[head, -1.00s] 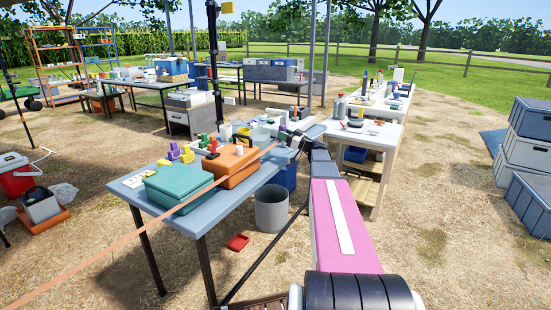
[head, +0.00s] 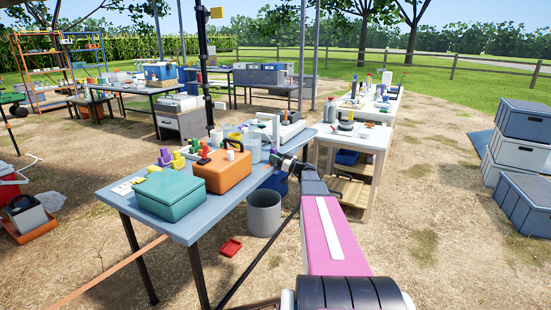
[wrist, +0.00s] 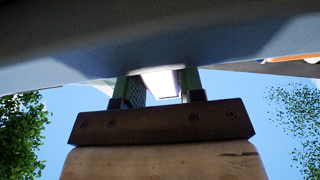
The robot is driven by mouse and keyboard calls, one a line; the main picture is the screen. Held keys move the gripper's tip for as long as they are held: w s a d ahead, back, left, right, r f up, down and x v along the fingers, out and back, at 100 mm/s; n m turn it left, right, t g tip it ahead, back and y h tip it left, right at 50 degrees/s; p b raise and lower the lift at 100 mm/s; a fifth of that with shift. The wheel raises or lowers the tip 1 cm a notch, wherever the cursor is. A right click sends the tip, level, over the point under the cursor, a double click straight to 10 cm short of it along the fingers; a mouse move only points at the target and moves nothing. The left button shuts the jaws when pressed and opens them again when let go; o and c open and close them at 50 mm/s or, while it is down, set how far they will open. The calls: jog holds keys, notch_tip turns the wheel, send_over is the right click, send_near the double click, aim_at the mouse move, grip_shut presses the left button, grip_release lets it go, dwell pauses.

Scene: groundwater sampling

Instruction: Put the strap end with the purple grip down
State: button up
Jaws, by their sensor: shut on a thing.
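The orange strap (head: 105,270) runs taut in the head view from the lower left up to the near edge of the blue-grey table (head: 140,218), where it passes out of sight below the top. My gripper (wrist: 160,82) is shut in the wrist view, with a pale piece between its fingers and a large grey surface close above. The purple grip cannot be made out. An orange strip also shows in the wrist view (wrist: 290,58), at the upper right.
The table carries a teal case (head: 170,195) and an orange case (head: 222,172). A white bench (head: 358,138) stands to the right.

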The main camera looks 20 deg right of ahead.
jog(key=shift+f, duration=0.15)
jog(key=o, duration=0.7)
jog(key=shift+o, duration=0.2)
